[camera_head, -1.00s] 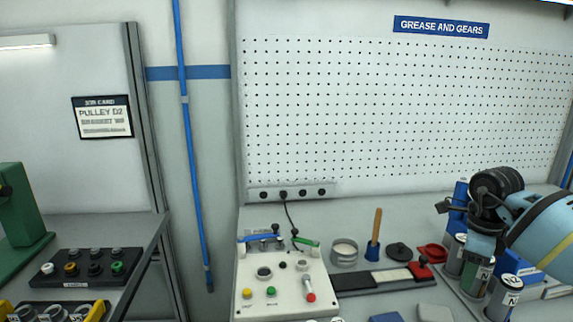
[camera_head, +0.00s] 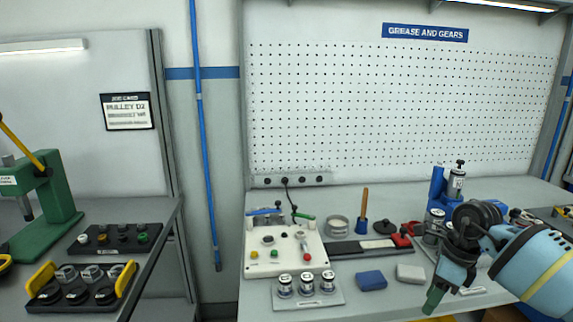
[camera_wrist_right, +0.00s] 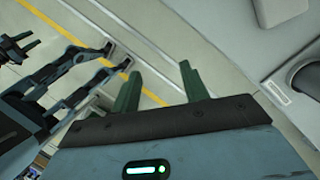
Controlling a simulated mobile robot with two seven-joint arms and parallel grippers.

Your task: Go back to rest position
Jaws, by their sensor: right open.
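My right gripper (camera_head: 436,300) hangs over the front part of the grease bench, with green fingers pointing down and nothing seen between them. In the right wrist view its two green fingers (camera_wrist_right: 158,85) stand apart and empty, above a pale floor with a yellow line. My left gripper does not show in the head view. The grease bench (camera_head: 385,300) is below my right arm. A blue stand (camera_head: 437,185) and a labelled can (camera_head: 456,184) are behind the arm, apart from the fingers.
A control box (camera_head: 285,247), a rack of small jars (camera_head: 306,290), a blue block (camera_head: 371,280) and a grey block (camera_head: 410,273) sit left of my right gripper. Another bench with a green press (camera_head: 45,205) stands at left. A gap separates the benches.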

